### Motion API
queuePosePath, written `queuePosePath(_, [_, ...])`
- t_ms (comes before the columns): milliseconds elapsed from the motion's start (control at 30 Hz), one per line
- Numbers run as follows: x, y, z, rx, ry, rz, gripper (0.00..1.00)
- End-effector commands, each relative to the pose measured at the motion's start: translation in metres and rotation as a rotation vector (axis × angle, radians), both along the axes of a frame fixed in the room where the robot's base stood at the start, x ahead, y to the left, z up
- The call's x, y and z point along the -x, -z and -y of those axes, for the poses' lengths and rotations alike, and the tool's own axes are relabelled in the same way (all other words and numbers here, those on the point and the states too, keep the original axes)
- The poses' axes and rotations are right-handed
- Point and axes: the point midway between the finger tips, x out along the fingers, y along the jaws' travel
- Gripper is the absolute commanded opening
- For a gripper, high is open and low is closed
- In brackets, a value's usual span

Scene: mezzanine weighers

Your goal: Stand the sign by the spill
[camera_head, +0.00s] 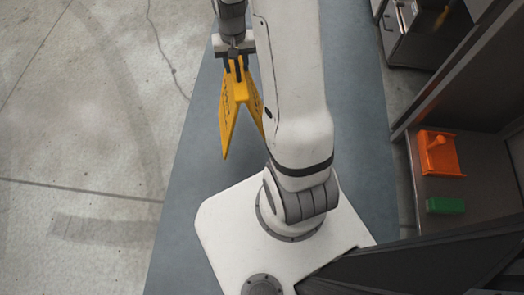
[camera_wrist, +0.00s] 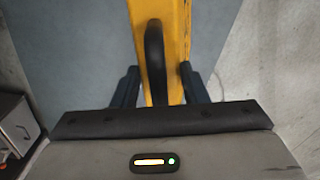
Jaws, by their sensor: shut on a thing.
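My gripper (camera_head: 238,70) is shut on the top of a yellow folding floor sign (camera_head: 232,105), seen in the head view at upper middle. The sign hangs with its panels spread in an A shape, partly hidden behind my arm. In the wrist view the yellow sign (camera_wrist: 178,45) runs between my two dark fingers (camera_wrist: 158,88), with a dark curved piece along it. I cannot make out a spill in either view.
A blue-grey floor strip (camera_head: 185,215) runs under my base, with pale concrete (camera_head: 70,120) open at left. At right a bench (camera_head: 445,180) holds an orange item (camera_head: 437,160) and a green block (camera_head: 445,205). A grey cabinet (camera_head: 410,35) stands at upper right.

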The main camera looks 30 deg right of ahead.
Motion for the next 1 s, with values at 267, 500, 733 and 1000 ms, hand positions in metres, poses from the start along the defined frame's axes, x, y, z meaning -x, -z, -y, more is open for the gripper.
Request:
queuePosePath(267, [0.047,0.026,0.038,0.000,0.212,0.001,0.00])
queuePosePath(500, [0.060,0.039,0.046,0.000,0.273,0.001,0.00])
queuePosePath(733, [0.061,0.078,0.046,-0.001,0.274,-0.001,0.00])
queuePosePath(1000, [0.061,0.105,0.046,0.000,0.272,0.001,0.00])
